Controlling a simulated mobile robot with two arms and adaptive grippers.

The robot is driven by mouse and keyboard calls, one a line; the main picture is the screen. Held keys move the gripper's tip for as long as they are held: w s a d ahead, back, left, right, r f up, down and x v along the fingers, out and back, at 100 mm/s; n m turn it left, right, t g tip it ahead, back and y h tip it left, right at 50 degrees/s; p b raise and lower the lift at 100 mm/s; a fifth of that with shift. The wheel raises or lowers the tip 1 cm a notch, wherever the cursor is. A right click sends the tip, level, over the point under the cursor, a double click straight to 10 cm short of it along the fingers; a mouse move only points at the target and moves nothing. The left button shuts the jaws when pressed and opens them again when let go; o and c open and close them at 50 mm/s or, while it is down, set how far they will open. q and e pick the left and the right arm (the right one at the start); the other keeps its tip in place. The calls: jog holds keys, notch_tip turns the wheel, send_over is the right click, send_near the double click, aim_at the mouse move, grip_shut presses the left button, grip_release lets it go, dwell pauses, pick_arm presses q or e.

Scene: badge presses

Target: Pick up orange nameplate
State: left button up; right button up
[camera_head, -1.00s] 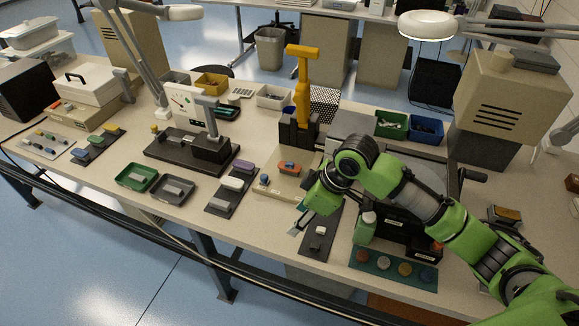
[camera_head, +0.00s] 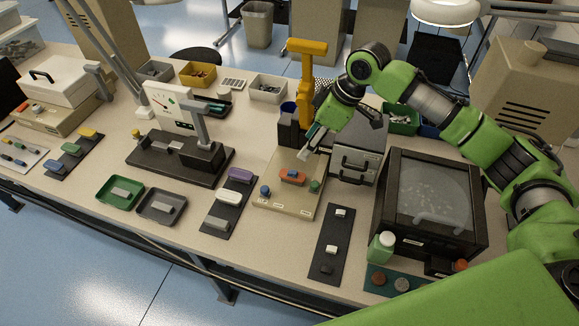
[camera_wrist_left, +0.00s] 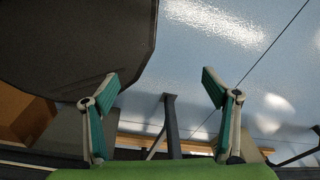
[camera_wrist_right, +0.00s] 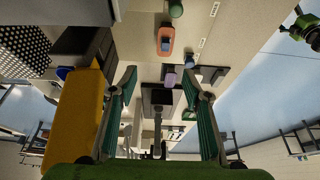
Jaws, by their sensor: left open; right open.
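The orange nameplate (camera_head: 292,175) lies on the beige press base (camera_head: 276,200), with a small blue-grey patch on its top. In the right wrist view the orange nameplate (camera_wrist_right: 166,39) shows beyond the fingertips. My right gripper (camera_wrist_right: 160,78) is open and empty. In the head view my right gripper (camera_head: 322,140) hangs above and behind the nameplate, apart from it. My left gripper (camera_wrist_left: 158,82) is open and empty, seen only in its own wrist view, with floor and table legs behind it.
The yellow press lever (camera_head: 306,80) stands close to my right gripper. A blue knob (camera_head: 265,190) and a green knob (camera_head: 314,186) flank the nameplate. A dark strip (camera_head: 228,210) with purple and white pieces lies left. A glass-topped black box (camera_head: 432,190) stands right.

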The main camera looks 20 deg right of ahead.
send_over(292, 171)
jog(key=s+d, duration=0.1)
jog(key=d, duration=0.1)
notch_tip(292, 171, down, 6)
jog(key=shift+r+p, duration=0.25)
jog(key=shift+p, duration=0.2)
jog(key=shift+w+a+f, duration=0.15)
jog(key=shift+f, duration=0.2)
jog(key=shift+s+p+x, duration=0.25)
jog(key=shift+p+x, duration=0.5)
jog(key=shift+x, duration=0.35)
jog(key=x, duration=0.2)
jog(key=shift+f, duration=0.3)
jog(key=shift+a+f, duration=0.1)
jog(key=shift+f, duration=0.25)
pick_arm(q)
jog(key=shift+g, duration=0.3)
jog(key=s+r, duration=0.1)
jog(key=s, duration=0.1)
jog(key=s+r, duration=0.1)
jog(key=s, duration=0.1)
jog(key=shift+a+r, duration=0.1)
jog(key=shift+r, duration=0.3)
pick_arm(e)
jog(key=c, duration=1.2)
